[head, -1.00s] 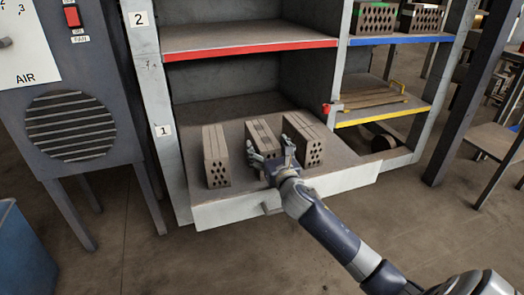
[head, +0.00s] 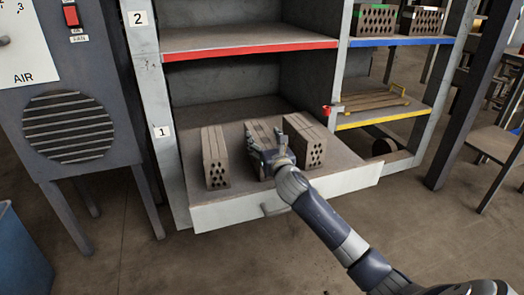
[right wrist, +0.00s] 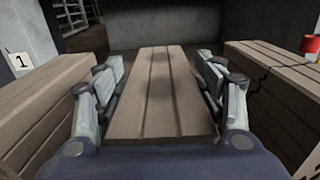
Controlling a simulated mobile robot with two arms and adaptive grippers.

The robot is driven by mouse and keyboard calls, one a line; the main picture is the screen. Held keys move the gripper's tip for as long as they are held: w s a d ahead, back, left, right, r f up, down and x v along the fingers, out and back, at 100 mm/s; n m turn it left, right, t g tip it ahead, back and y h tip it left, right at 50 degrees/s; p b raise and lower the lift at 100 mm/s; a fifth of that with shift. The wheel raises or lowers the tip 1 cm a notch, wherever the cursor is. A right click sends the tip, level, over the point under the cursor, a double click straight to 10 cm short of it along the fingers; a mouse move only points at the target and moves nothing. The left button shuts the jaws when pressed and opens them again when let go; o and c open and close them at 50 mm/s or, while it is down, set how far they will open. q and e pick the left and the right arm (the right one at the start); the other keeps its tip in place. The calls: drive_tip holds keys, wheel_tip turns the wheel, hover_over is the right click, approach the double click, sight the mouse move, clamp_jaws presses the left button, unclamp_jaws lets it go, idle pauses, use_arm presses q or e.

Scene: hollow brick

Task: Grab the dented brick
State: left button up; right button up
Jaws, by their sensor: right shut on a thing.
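Three hollow bricks stand in a row on the pulled-out lower shelf. My right gripper (head: 267,146) is shut on the middle brick (head: 259,129), one finger on each side of it. In the right wrist view the middle brick (right wrist: 160,95) fills the space between the fingers, with long grooves along its top. The left brick (head: 215,157) and the right brick (head: 305,142) stand apart on either side. The right brick (right wrist: 275,80) has a dark crack line in the right wrist view. I see no clear dent on the middle brick; its front end is hidden. My left gripper is out of view.
The shelf tray (head: 350,180) has a white front lip with a handle. A red-edged shelf (head: 250,44) lies above the bricks. More hollow bricks (head: 373,19) stand on the blue-edged shelf. A grey cabinet (head: 80,150) stands left; floor in front is open.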

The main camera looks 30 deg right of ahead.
clamp_jaws()
drive_tip(key=shift+r, duration=0.25)
